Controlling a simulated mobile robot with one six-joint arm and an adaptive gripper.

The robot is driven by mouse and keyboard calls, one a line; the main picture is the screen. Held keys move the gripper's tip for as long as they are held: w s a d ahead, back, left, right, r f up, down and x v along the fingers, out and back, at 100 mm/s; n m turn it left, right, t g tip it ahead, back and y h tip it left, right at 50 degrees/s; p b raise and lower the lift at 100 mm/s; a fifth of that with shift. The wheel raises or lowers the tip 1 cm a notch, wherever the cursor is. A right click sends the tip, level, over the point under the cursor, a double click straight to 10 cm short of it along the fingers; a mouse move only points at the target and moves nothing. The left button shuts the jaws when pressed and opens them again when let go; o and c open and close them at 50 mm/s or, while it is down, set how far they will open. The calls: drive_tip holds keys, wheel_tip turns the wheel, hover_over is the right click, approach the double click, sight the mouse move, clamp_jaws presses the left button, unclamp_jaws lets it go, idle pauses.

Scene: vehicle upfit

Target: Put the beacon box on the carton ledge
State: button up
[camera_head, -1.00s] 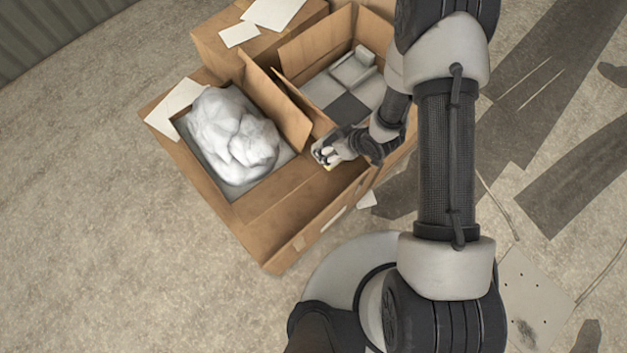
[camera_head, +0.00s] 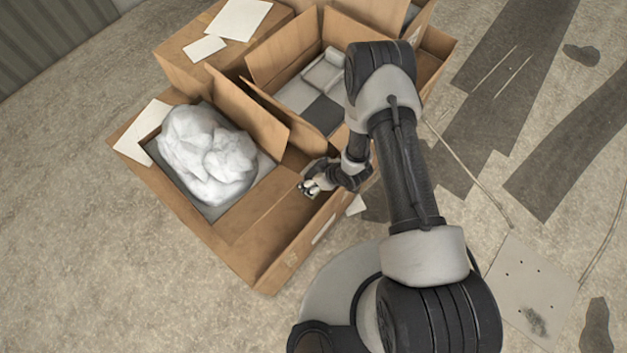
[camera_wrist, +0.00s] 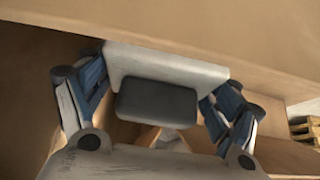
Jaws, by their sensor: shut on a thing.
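My gripper (camera_head: 309,188) is low over the brown carton ledge (camera_head: 262,222), near its front right end. In the wrist view my gripper (camera_wrist: 157,112) has its blue-and-grey fingers on both sides of a pale box with a dark rounded block, which I take for the beacon box (camera_wrist: 165,66). The gripper is shut on it. In the head view the box is small and mostly hidden by the fingers. I cannot tell whether it touches the ledge.
A grey tray with a white crumpled bundle (camera_head: 205,160) lies left of the ledge. An open carton (camera_head: 285,60) with raised flaps stands behind, holding grey pieces. A closed carton (camera_head: 200,70) bears paper sheets. Concrete floor is open at left.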

drive_tip(key=shift+f+b, duration=0.5)
drive_tip(key=shift+f, duration=1.05)
drive_tip(key=shift+f, duration=0.1)
drive_tip(key=shift+f, duration=0.1)
drive_tip(key=o, duration=1.2)
drive_tip(key=shift+s+d+r, duration=0.1)
drive_tip(key=shift+r, duration=0.3)
drive_tip(key=p+v, duration=0.4)
drive_tip(key=v, duration=0.7)
drive_tip(key=shift+r, duration=0.25)
